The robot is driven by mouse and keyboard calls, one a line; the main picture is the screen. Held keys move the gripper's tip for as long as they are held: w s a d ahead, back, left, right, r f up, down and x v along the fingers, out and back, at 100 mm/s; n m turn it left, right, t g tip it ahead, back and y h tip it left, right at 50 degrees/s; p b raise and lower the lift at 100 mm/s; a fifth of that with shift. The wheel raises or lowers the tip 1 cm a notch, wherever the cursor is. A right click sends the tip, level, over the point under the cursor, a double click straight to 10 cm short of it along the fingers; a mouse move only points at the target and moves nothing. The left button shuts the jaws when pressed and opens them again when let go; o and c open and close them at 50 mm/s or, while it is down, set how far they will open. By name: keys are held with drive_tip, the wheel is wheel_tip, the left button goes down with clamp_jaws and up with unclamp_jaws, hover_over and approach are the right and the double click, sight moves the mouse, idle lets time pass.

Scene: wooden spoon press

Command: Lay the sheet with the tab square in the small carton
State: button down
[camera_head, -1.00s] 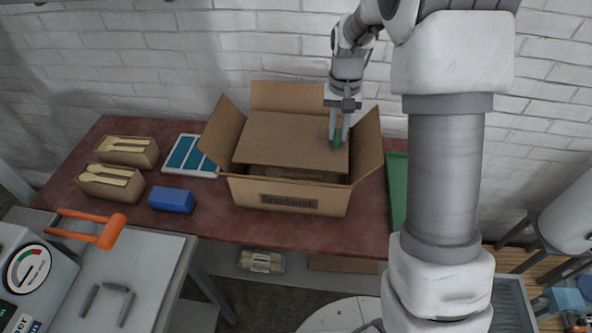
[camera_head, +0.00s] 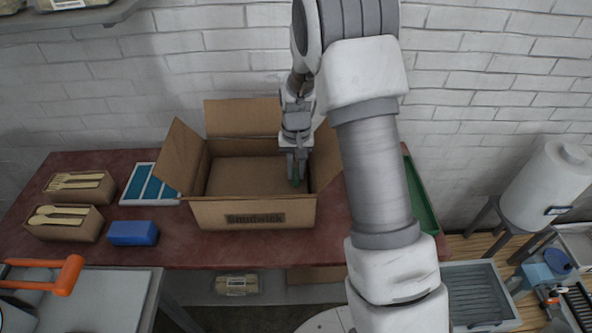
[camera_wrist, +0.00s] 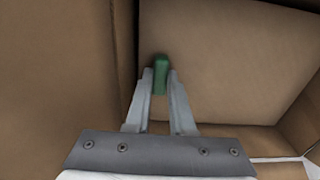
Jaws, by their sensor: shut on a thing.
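The small carton (camera_head: 205,213) stands open on the red table with its flaps spread. The brown cardboard sheet (camera_head: 238,176) is inside the carton, below its rim, and looks close to flat. Its green tab (camera_head: 296,182) is at the sheet's right side. My gripper (camera_head: 297,174) reaches down into the carton and is shut on the green tab. In the wrist view, the fingers close on the tab (camera_wrist: 160,75), with the sheet (camera_wrist: 215,60) around it and carton walls on both sides. What lies under the sheet is hidden.
Left of the carton are two boxes of wooden cutlery (camera_head: 65,222), a blue block (camera_head: 133,233) and a blue-and-white tray (camera_head: 150,186). A green tray (camera_head: 420,205) lies to the right, partly behind my arm. A brick wall stands close behind.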

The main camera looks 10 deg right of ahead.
drive_tip(key=shift+f, duration=0.1)
drive_tip(key=c, duration=0.8)
unclamp_jaws()
wheel_tip(320, 180, up, 12)
drive_tip(key=p, duration=0.2)
drive_tip(key=s+r+t, duration=0.3)
drive_tip(key=s+r, duration=0.8)
drive_tip(key=r, duration=0.2)
drive_tip(key=s+r+t, duration=0.1)
drive_tip(key=s, duration=0.4)
drive_tip(key=s+n, duration=0.1)
drive_tip(key=s, duration=0.4)
drive_tip(key=s+r+n+t, duration=0.1)
drive_tip(key=s, duration=0.4)
drive_tip(key=shift+s+r+t, duration=0.2)
drive_tip(key=shift+r+t, duration=0.1)
